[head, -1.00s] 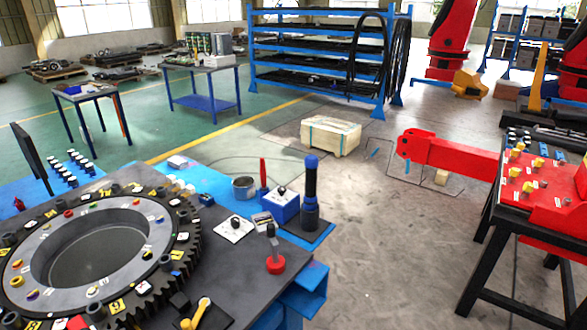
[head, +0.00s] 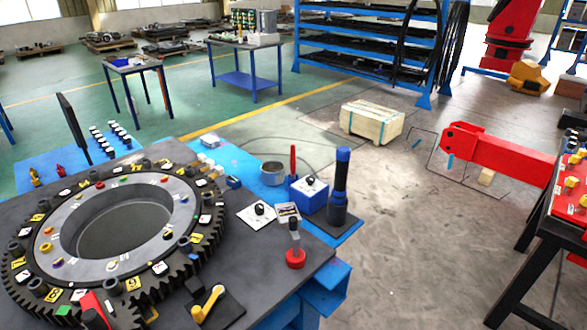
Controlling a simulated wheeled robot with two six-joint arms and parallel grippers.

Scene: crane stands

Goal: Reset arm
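Neither of my grippers nor my arms show in the head view. The task names only my arm, so no task object can be pointed out. The nearest thing is a workbench (head: 262,290) with a dark top at the lower left. On it lies a large toothed ring (head: 205,243) with small coloured parts and number tags around it.
A blue and black flashlight-like cylinder (head: 340,185), a blue box (head: 308,197), a red-based lever (head: 295,258) and a yellow handle (head: 208,303) stand on the bench. A red beam (head: 500,150) and wooden crate (head: 372,122) lie beyond. Grey floor between is open.

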